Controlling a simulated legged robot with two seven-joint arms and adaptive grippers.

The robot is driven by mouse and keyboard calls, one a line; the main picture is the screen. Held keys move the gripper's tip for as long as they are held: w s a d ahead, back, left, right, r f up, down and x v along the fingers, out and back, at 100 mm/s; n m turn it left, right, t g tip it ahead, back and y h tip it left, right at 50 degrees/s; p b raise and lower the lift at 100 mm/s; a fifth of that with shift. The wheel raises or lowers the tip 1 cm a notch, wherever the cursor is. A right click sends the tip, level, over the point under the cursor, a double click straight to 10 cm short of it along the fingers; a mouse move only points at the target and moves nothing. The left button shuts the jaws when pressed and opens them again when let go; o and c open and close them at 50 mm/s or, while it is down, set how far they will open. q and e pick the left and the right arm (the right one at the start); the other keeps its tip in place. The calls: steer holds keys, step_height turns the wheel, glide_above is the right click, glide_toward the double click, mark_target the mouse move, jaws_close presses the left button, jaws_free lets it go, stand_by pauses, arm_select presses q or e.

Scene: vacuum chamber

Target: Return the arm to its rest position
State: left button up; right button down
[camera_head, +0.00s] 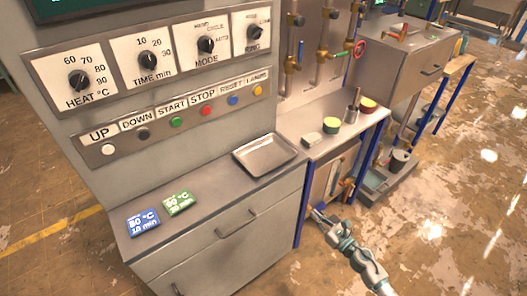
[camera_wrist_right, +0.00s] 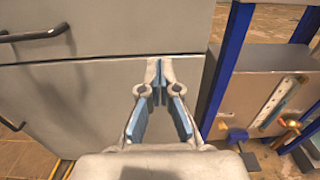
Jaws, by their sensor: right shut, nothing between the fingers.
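My right gripper (camera_head: 318,213) is in the lower right of the head view, in front of the gap between the grey cabinet (camera_head: 235,238) and the blue-legged bench. Its arm comes in from the bottom right. In the right wrist view my right gripper (camera_wrist_right: 158,66) points at the cabinet front, with its fingertips together and nothing between them. I cannot tell whether the tips touch the cabinet. My left gripper is in neither view.
A metal tray (camera_head: 265,155), a blue card (camera_head: 143,222) and a green card (camera_head: 179,202) lie on the cabinet top. A control panel (camera_head: 150,85) with knobs and buttons stands behind. A drawer handle (camera_wrist_right: 34,35) sticks out at left. Open floor (camera_head: 440,215) lies to the right.

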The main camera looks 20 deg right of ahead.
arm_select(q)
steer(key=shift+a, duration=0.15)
arm_select(e)
steer(key=shift+a, duration=0.1)
